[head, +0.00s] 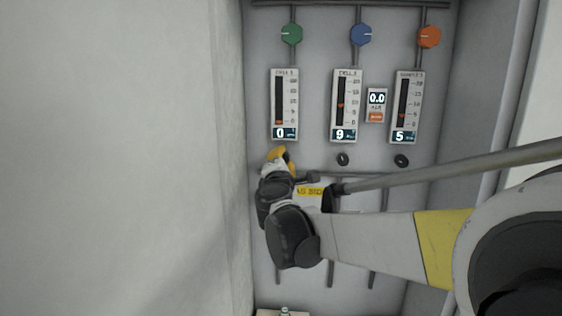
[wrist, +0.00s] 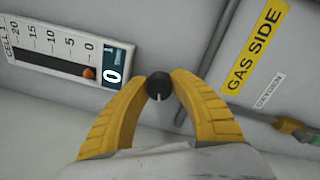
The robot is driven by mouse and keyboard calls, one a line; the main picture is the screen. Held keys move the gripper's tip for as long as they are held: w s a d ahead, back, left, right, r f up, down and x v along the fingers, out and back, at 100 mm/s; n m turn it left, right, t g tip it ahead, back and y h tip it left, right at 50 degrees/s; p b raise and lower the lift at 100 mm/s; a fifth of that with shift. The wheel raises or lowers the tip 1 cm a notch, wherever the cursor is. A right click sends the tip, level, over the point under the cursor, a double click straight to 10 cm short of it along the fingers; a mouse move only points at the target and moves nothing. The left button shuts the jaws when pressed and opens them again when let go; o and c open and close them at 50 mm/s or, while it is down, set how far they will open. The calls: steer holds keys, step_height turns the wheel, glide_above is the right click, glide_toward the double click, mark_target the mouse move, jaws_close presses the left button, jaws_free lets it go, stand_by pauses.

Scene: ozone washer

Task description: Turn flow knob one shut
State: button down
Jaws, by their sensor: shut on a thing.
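My gripper (head: 281,155) is at the panel, just below the left flow meter, which is labelled Cell 1 (head: 284,104). In the wrist view my gripper's yellow fingers (wrist: 159,87) are shut on a small black round knob (wrist: 159,85) with a pale line on its face. The pale line points down in that picture. The Cell 1 meter (wrist: 62,52) has its orange float at the bottom near 0, and its display (wrist: 113,75) reads 0. In the head view the gripper hides this knob.
The middle meter (head: 346,105) reads 9 and the right one (head: 406,107) reads 5, with black knobs (head: 342,159) (head: 401,161) below them. Green (head: 292,34), blue (head: 361,35) and orange (head: 429,37) valves sit above. A grey wall (head: 120,150) stands close on the left.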

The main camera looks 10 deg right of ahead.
steer(key=n, duration=0.6)
steer(key=shift+b, duration=0.3)
stand_by(0.4)
steer(key=c, duration=1.1)
jaws_free()
steer(key=v, duration=1.2)
steer(key=shift+d+r, duration=0.1)
steer(key=shift+r, duration=0.05)
